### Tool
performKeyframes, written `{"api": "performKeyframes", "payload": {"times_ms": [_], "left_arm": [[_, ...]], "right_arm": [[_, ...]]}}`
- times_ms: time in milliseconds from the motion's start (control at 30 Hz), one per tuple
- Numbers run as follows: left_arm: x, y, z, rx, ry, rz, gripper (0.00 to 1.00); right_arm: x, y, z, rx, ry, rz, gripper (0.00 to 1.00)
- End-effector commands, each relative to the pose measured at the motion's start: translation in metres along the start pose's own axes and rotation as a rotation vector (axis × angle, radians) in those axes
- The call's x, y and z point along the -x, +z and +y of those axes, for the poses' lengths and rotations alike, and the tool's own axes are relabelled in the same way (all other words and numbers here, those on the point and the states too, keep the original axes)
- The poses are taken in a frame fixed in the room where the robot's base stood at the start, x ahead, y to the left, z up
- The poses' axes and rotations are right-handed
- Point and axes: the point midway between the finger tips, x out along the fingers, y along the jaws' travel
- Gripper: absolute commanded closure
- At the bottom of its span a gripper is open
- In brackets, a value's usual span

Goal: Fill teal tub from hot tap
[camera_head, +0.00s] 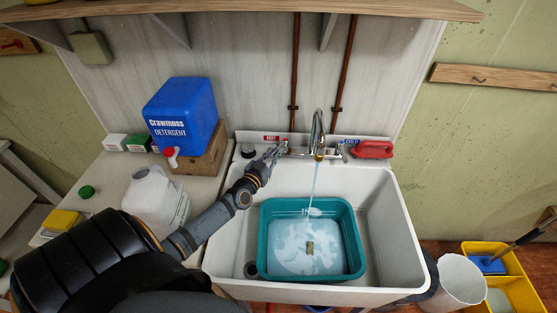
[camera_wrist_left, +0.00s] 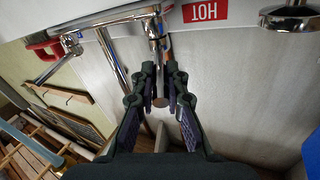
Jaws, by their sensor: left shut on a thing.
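The teal tub (camera_head: 351,262) sits in the white sink, below the chrome spout (camera_head: 318,125). A thin stream of water (camera_head: 313,185) falls from the spout into it. Pale, rippled water covers the tub's bottom; the exact level is hard to read. My left gripper (camera_head: 272,155) is shut on the hot tap handle at the back left of the sink. In the left wrist view its fingers (camera_wrist_left: 160,75) close around the handle's end, beside the red HOT label (camera_wrist_left: 206,11). My right gripper is not in view.
A blue detergent jug (camera_head: 182,115) on a wooden block and a white jug (camera_head: 157,200) stand left of the sink. A red object (camera_head: 373,149) lies on the right back ledge. A white bucket (camera_head: 455,284) and yellow bin (camera_head: 515,270) stand on the floor at right.

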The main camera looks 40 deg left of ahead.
Motion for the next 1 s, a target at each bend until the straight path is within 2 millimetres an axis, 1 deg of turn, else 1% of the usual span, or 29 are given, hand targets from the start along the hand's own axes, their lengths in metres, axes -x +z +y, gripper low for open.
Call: {"api": "performKeyframes", "payload": {"times_ms": [33, 333, 367, 500, 767, 833, 933, 1000], "left_arm": [[0.0, 0.001, 0.0, -0.002, 0.01, 0.003, 1.0], [0.0, -0.002, 0.0, 0.001, 0.014, 0.002, 1.0], [0.0, -0.002, 0.0, 0.002, 0.014, 0.002, 0.84], [0.0, -0.001, 0.0, 0.002, 0.014, 0.001, 0.65], [0.0, -0.001, 0.0, 0.002, 0.013, 0.0, 0.64], [0.003, 0.0, 0.0, 0.002, 0.014, -0.001, 0.64], [0.017, 0.001, 0.0, 0.001, 0.015, -0.001, 0.64], [0.033, 0.001, 0.0, -0.001, 0.018, -0.004, 0.64]], "right_arm": [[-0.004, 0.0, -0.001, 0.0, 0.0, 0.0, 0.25], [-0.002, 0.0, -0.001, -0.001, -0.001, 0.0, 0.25], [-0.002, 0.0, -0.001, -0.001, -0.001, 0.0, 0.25], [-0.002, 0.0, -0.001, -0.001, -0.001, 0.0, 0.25], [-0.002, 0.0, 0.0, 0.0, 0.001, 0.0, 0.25], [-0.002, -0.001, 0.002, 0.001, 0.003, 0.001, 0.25], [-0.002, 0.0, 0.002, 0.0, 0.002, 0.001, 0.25], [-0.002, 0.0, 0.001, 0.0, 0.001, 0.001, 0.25]]}}
